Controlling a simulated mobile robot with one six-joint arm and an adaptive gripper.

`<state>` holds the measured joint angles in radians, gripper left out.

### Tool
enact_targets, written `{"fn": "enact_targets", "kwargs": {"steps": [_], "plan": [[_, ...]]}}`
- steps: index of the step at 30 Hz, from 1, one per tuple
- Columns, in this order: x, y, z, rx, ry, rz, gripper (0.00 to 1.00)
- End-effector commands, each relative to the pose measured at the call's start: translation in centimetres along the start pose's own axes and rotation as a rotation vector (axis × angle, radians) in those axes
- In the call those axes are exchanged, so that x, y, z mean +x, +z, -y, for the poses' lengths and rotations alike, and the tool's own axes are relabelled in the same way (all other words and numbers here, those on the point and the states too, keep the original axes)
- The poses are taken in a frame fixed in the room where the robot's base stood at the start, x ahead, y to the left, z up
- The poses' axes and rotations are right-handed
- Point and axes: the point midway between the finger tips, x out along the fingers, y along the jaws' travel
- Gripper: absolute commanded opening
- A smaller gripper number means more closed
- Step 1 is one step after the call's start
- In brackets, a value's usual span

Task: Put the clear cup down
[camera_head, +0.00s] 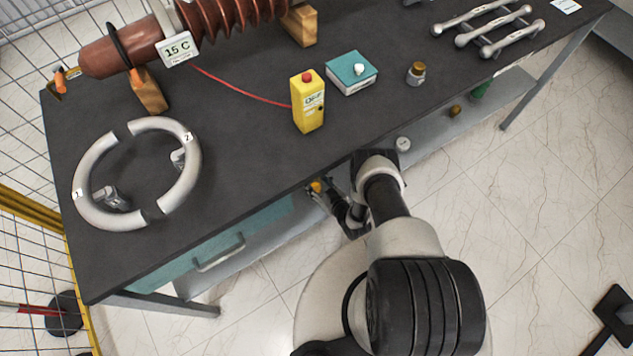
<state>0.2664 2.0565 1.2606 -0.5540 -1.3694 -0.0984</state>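My gripper (318,189) is at the front edge of the dark table, near the middle of the view. It is small and partly hidden by its own links. A small yellow-orange spot shows at its fingers, and I cannot tell whether it is part of a held thing. I cannot make out a clear cup for certain at the fingers. A small glass-like jar (416,77) with a brownish top stands upright on the table near the front edge, right of the teal box and apart from my gripper.
On the table (240,150) are a yellow box (308,106) with a red wire, a teal box (352,73), a split grey ring (92,168), a brown bushing (110,57) and metal bars (491,24). Small items sit on the lower shelf (440,133). Bare tabletop lies between ring and yellow box.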

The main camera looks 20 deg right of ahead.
Motion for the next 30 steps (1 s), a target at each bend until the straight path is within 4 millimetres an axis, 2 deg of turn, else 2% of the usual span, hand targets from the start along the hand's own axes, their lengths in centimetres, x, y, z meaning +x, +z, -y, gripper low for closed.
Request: {"fn": "enact_targets", "kwargs": {"steps": [6,17,23,30], "plan": [[0.0,0.0,0.0,0.0,0.0,0.0,0.66],[-0.3,0.1,0.0,0.001,0.0,0.002,0.66],[-3.1,0.1,-0.1,0.005,0.003,0.003,0.66],[-8.4,0.1,-0.2,0.005,0.006,0.003,0.66]]}}
